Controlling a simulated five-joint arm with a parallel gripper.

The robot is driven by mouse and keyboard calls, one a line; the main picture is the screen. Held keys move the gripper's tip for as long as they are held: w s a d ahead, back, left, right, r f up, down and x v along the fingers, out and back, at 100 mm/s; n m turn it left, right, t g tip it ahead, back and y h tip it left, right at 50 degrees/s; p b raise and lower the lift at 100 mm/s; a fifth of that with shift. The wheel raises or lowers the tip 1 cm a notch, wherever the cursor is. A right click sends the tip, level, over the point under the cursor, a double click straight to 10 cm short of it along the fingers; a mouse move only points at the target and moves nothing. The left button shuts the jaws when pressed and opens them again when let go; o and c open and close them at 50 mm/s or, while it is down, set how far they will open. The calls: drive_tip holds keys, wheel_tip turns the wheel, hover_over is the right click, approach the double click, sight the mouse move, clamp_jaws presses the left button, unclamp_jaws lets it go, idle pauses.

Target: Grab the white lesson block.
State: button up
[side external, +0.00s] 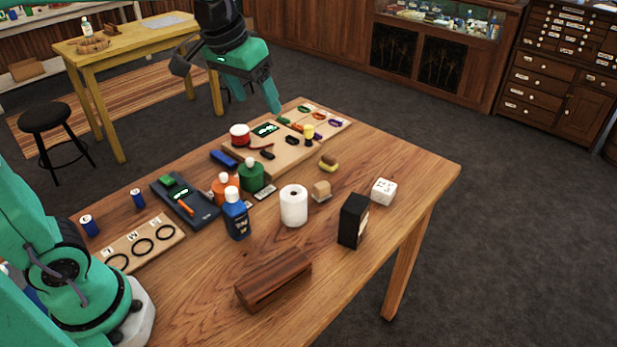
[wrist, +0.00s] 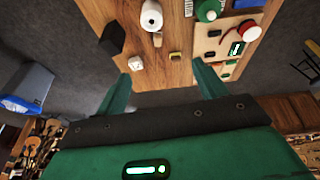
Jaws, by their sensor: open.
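The white lesson block (side external: 383,191) is a small white cube with dark markings on top. It sits near the right edge of the wooden table, right of a black box. In the wrist view the white block (wrist: 136,63) lies near the table's edge, close to the left fingertip in the picture. My gripper (side external: 257,103) is open and empty, high above the far end of the table. In the wrist view its two green fingers (wrist: 160,75) are spread apart. Nothing hides the block.
A black box (side external: 352,220), a white roll (side external: 293,206), a small tan block (side external: 321,191) and a yellow-and-dark item (side external: 328,163) stand near the block. A wooden tray (side external: 230,151) holds small items. A brown wooden bar (side external: 273,281) lies in front. The table's right corner (side external: 435,172) is clear.

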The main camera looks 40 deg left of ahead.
drive_tip(key=w+d+f+g, duration=0.1)
drive_tip(key=w+d+f, duration=0.15)
drive_tip(key=w, duration=0.65)
drive_tip(key=n+g, duration=0.1)
drive_tip(key=g, duration=0.2)
hover_over(383, 188)
drive_tip(key=f, duration=1.8)
drive_tip(key=shift+s+a+f, duration=0.1)
drive_tip(key=shift+a+f, duration=0.1)
drive_tip(key=shift+f, duration=0.1)
drive_tip(key=shift+d+f, duration=0.2)
drive_tip(key=shift+f, duration=1.6)
drive_tip(key=shift+d+f, duration=0.1)
drive_tip(key=shift+f, duration=2.55)
